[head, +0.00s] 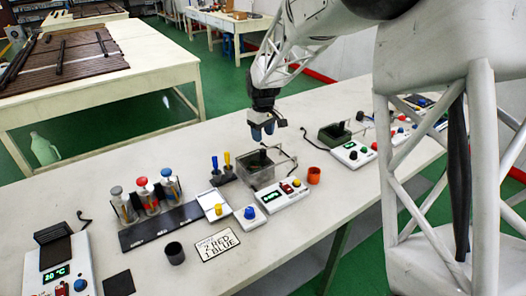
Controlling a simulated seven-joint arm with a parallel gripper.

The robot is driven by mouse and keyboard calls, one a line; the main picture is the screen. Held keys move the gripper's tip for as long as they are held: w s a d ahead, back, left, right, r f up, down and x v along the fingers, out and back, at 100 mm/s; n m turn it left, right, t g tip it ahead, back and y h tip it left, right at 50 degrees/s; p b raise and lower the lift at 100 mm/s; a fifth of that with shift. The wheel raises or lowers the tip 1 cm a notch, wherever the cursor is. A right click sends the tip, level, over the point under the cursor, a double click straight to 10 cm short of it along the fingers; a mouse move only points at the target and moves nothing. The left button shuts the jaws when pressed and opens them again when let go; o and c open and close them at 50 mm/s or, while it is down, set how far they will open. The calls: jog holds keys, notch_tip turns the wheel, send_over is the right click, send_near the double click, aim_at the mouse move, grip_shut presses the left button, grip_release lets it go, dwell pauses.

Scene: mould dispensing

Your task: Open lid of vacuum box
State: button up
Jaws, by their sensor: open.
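A clear-walled box (265,178) stands near the middle of the table and looks like the vacuum box. A thin bent bar shows at its right side, and something dark shows inside or behind its clear wall. Whether its lid is shut is too small to tell. A white control unit (276,198) with a green display and coloured knobs stands at its front. My gripper (262,134) points down, open and empty, above and slightly behind the box. It appears apart from the box.
Left of the box are a blue and a yellow-handled tool (221,166), a bottle rack (160,226) and a label card (217,244). An orange cup (314,175) stands to its right. A dark green box (334,135) with its own control unit stands farther right.

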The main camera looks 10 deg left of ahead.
aim_at(263, 150)
jog(key=shift+f, duration=3.9)
grip_shut()
